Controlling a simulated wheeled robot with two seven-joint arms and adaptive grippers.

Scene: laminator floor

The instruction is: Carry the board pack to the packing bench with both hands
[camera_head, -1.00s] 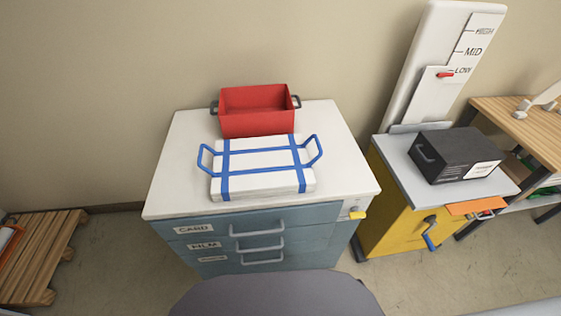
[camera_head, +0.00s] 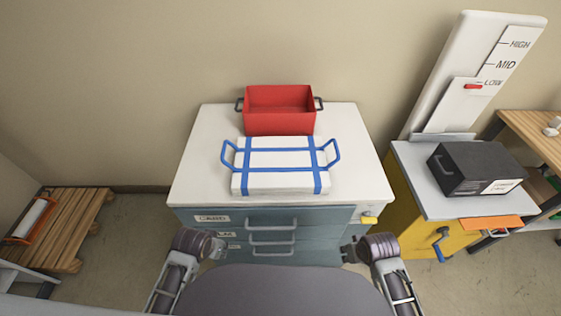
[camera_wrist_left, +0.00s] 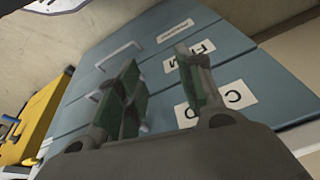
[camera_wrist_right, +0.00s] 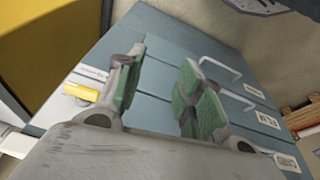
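The board pack (camera_head: 279,160) is a white stack bound with blue straps, with a blue handle at each side. It lies flat on the white top of the drawer cabinet (camera_head: 355,181). My left gripper (camera_head: 217,246) is low in front of the cabinet's left part; in the left wrist view its fingers (camera_wrist_left: 160,88) are apart and empty, facing the drawer fronts. My right gripper (camera_head: 350,249) is low in front of the cabinet's right part; in the right wrist view its fingers (camera_wrist_right: 160,92) are apart and empty. The packing bench cannot be identified for certain.
A red bin (camera_head: 279,112) stands behind the pack. At right are a yellow cabinet (camera_head: 413,226) with a black box (camera_head: 474,168), a HIGH/MID/LOW slider panel (camera_head: 470,85) and a wooden-topped shelf (camera_head: 535,130). A wooden pallet (camera_head: 75,226) lies at left.

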